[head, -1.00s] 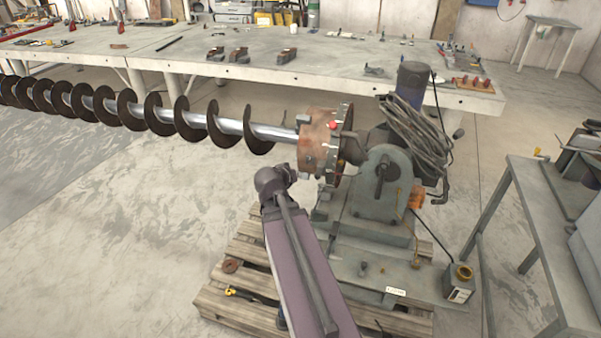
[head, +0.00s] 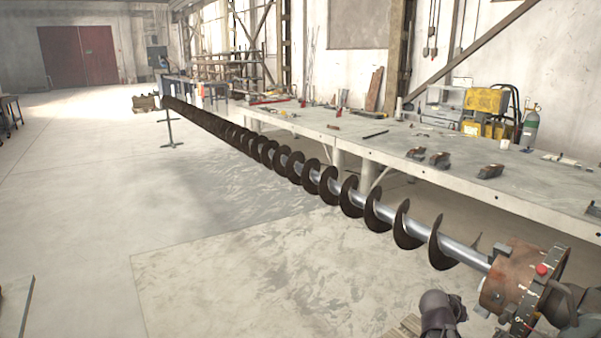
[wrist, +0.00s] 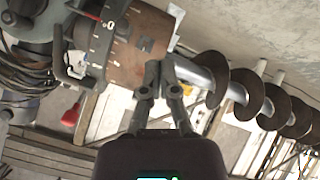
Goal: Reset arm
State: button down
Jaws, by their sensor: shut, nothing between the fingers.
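The long auger (head: 340,192) runs from the far left to the rusty chuck (head: 507,277) at the lower right in the head view. The chuck has a red knob and a marked dial ring. In the wrist view the chuck (wrist: 143,40) is at the upper middle, with the auger's shiny shaft (wrist: 212,75) leaving it to the right. My gripper (wrist: 164,66) is shut and empty, its fingertips in front of the edge of the chuck near the shaft. I cannot tell whether they touch it. In the head view, only a dark part of my arm shows beside the chuck.
A long workbench (head: 395,160) with clamps and tools stands behind the auger. A stand (head: 170,130) is near the auger's far end. A red-ended lever (wrist: 70,115) and cables (wrist: 25,70) are left in the wrist view. The floor (head: 190,230) left of the auger is open.

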jog(key=s+a+f+n+g+y, duration=0.1)
jog(key=a+f+n+y, duration=0.1)
jog(key=a, duration=0.8)
jog(key=s+a+f+n+g+y, duration=0.1)
jog(key=a+y, duration=0.3)
jog(key=a, duration=0.6)
jog(key=s+a+f+n+g+y, duration=0.2)
jog(key=a+f+n+y, duration=0.1)
jog(key=a, duration=0.8)
jog(key=shift+f+n, duration=0.4)
jog(key=shift+f, duration=0.05)
jog(key=shift+w, duration=0.1)
